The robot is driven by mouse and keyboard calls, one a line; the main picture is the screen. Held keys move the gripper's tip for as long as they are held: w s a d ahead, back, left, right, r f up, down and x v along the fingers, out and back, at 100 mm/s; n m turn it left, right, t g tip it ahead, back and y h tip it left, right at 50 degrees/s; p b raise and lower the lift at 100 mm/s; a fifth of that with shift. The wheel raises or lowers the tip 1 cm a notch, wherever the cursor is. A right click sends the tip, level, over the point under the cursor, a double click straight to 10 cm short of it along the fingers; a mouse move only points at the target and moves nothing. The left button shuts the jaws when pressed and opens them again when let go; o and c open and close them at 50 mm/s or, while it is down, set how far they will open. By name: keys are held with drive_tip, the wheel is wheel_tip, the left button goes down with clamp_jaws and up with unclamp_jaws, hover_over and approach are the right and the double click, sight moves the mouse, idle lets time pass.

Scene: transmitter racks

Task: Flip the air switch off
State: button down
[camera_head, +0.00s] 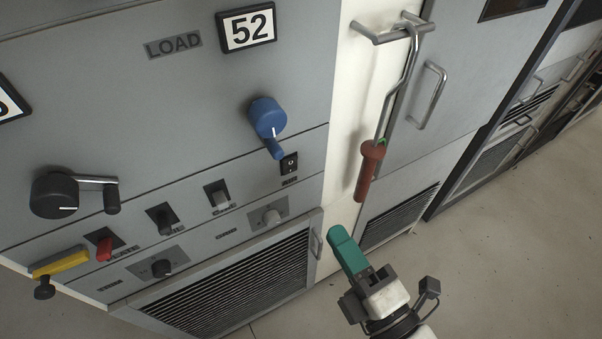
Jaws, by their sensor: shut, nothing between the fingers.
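The air switch (289,163) is a small black rocker with a white mark. It sits on the grey rack panel, right of the row of toggles and just below the blue knob's handle. A small dark label under it seems to read AIR. Which way the rocker is pressed is too small to tell. My gripper (338,234) has teal fingers, shut and empty. It is below and right of the switch in the picture, apart from it, near the rack's lower right corner.
A blue crank knob (267,118) juts out just above the switch. A red-handled hook rod (369,171) hangs from a bracket on the right. Toggles, a black crank (54,195) and a yellow lever (60,263) line the left. Floor (500,240) is clear at right.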

sight(291, 163)
drive_tip(key=p+x, duration=0.3)
drive_tip(key=x, duration=0.9)
drive_tip(key=shift+w+r, duration=0.1)
drive_tip(key=shift+r, duration=0.05)
drive_tip(key=shift+w+a, duration=0.25)
drive_tip(key=shift+w, duration=0.05)
